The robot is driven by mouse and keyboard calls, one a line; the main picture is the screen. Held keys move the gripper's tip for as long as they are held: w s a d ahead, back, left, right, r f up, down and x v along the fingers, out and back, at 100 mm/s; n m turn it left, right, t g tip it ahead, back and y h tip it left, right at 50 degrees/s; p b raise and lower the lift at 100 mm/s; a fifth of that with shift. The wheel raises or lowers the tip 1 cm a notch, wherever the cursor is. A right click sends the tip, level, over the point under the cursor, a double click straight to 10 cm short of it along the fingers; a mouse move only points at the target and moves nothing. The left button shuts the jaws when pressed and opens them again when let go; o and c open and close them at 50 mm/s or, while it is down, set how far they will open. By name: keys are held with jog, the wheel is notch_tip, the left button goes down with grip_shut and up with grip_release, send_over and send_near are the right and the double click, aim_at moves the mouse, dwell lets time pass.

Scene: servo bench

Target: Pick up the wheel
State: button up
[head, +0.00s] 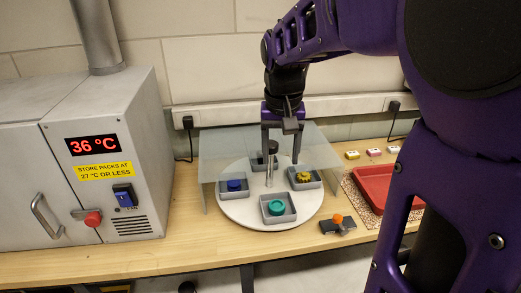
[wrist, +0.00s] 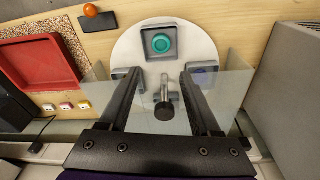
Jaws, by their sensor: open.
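A round white turntable (head: 240,208) carries grey square trays with small parts. A teal round part (head: 276,207) sits in the front tray; it also shows in the wrist view (wrist: 161,44). A blue part (head: 234,185) sits in the left tray and a yellow, toothed-looking part (head: 303,177) in the right one. A back tray is partly hidden. I cannot tell for sure which part is the wheel. My gripper (head: 281,158) is open and empty, pointing down over the back of the turntable. In the wrist view, a silver post with a black knob (wrist: 164,112) shows between its fingers.
A clear panel (head: 222,145) spans the back of the turntable, close to my gripper. A grey oven-like box (head: 150,150) reading 36 °C stands left. A red tray (head: 372,190), an orange ball on a dark block (head: 338,226) and small coloured packs (head: 373,152) lie right.

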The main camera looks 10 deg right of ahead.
jog(key=b, duration=0.1)
send_over(277, 205)
jog(key=s, duration=0.1)
jog(key=f, duration=1.1)
jog(key=shift+a+f, duration=0.2)
jog(key=shift+f, duration=0.2)
jog(key=shift+w+d+f, duration=0.1)
jog(key=shift+w+f, duration=0.05)
jog(key=shift+f, duration=0.8)
jog(key=shift+w+d+f, duration=0.1)
jog(key=shift+w+f, duration=0.1)
jog(key=shift+f, duration=0.75)
jog(key=shift+w+f, duration=0.15)
jog(key=shift+f, duration=0.8)
jog(key=shift+c, duration=0.3)
jog(key=c, duration=0.9)
